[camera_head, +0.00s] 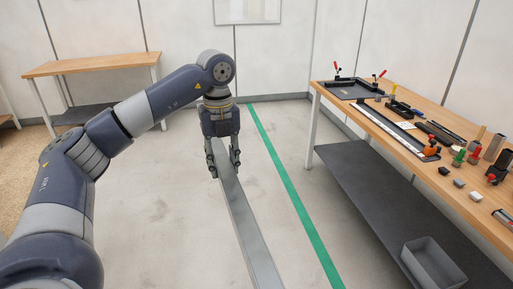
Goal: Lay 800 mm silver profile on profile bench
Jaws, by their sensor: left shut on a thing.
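A long silver profile (243,225) runs from my left gripper (225,169) toward the bottom edge of the head view, where its near end is cut off. My left gripper points down and is shut on the profile near its far end. The profile appears held above the pale floor; its exact height is hard to judge. A bare wooden-topped bench (95,63) stands at the back left, but I cannot tell whether it is the profile bench. My right gripper is not in view.
A wooden workbench (462,119) on the right carries a dark frame (357,89), clamps and several small parts. Its dark lower shelf (385,190) holds a grey bin (432,264). A green line (285,178) crosses the open floor.

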